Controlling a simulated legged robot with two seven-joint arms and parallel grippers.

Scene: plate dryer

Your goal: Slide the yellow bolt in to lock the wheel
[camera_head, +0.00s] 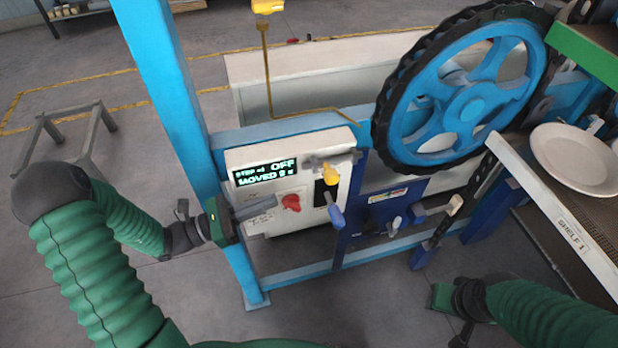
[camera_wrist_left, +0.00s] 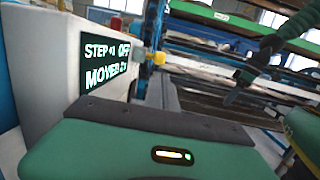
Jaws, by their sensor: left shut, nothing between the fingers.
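The wheel (camera_head: 468,90) is large and blue with a dark ribbed rim, upright on the blue frame right of a white control box (camera_head: 268,160). A yellow knob (camera_head: 330,174), probably the bolt's end, sits at the box's right side below a grey bracket (camera_head: 332,158). A yellow knob also shows in the left wrist view (camera_wrist_left: 159,58), beyond the box edge. My left gripper (camera_head: 272,205) is shut and empty in front of the box's lower left, apart from the yellow knob. My right gripper (camera_head: 446,297) is low at the right, its fingers unclear.
The box has a display (camera_head: 265,172) reading OFF and a red knob (camera_head: 291,202) beside my left gripper. A blue-tipped handle (camera_head: 336,215) sticks out below the yellow knob. A shelf (camera_head: 570,232) with a white plate (camera_head: 575,158) stands at right. A blue post (camera_head: 168,75) rises at left.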

